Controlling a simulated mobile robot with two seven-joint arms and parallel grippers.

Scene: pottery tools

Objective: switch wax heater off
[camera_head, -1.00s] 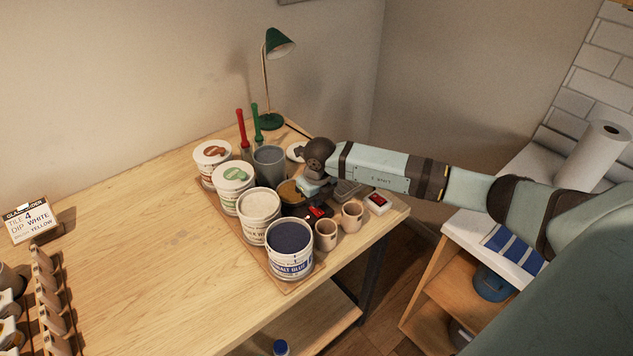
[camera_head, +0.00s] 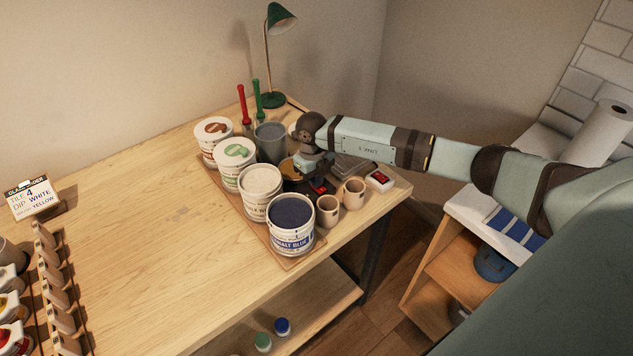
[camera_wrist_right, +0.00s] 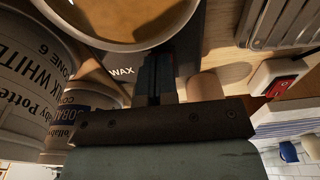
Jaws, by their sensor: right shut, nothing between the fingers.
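The wax heater shows as a dark round pot of amber wax (camera_head: 289,170) with a black front panel; a small red switch (camera_head: 319,187) shows on that panel. In the right wrist view the pot (camera_wrist_right: 130,42) fills the top, and the black panel reads "WAX" (camera_wrist_right: 122,71). My right gripper (camera_head: 315,180) is shut and empty, pointing down at the heater's front panel. In the right wrist view its fingers (camera_wrist_right: 156,68) are over the panel just right of the label and hide part of it. I cannot tell whether they touch the switch. My left gripper is not in view.
Glaze buckets, including cobalt blue (camera_head: 292,228), stand left of the heater. Two clay cups (camera_head: 328,210) stand close in front. A white box with a red switch (camera_head: 380,180) sits at the table's right edge. The table's left middle is clear.

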